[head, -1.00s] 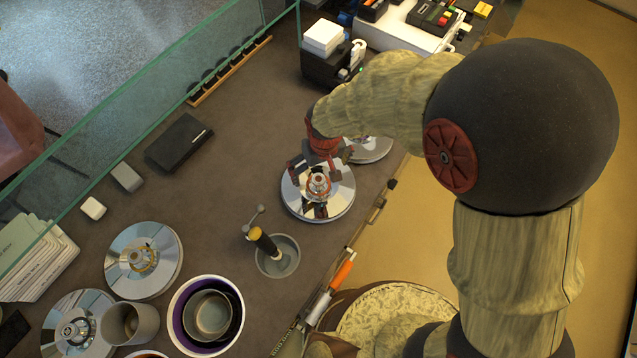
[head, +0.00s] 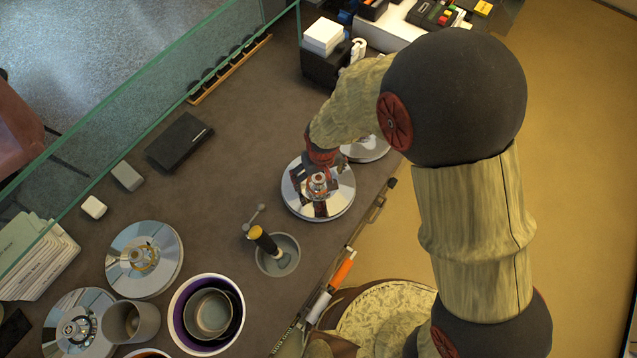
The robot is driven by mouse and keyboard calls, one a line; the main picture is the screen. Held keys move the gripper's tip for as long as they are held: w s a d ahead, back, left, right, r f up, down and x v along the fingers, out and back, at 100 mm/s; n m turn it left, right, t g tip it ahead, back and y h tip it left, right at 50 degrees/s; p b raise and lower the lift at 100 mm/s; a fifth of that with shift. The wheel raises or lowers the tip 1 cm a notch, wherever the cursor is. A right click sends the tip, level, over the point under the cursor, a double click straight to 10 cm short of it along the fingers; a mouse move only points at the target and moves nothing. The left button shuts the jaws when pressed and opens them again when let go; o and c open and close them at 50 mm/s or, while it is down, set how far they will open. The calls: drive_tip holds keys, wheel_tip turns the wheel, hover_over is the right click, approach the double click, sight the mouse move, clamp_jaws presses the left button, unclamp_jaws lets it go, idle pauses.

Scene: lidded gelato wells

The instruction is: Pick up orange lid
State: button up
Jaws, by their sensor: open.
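A round, mirror-like lid with an orange-ringed knob (head: 317,183) lies on the dark counter, right of centre. My gripper (head: 320,162) is just beyond the knob, over the lid's far part. It is open, with nothing seen between its fingers. The fingers are small and hard to make out against the lid's reflections. I cannot tell whether they touch the lid.
Another shiny lid (head: 367,148) lies just behind, partly covered by my arm. A lid with a gold knob (head: 144,259) and one more lid (head: 76,328) lie front left. A grey bowl (head: 279,266) with a black-and-yellow handled tool stands nearby. A glass guard (head: 120,105) edges the counter.

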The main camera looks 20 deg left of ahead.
drive_tip(key=c, duration=1.2)
drive_tip(key=shift+s+d+f, duration=0.15)
clamp_jaws()
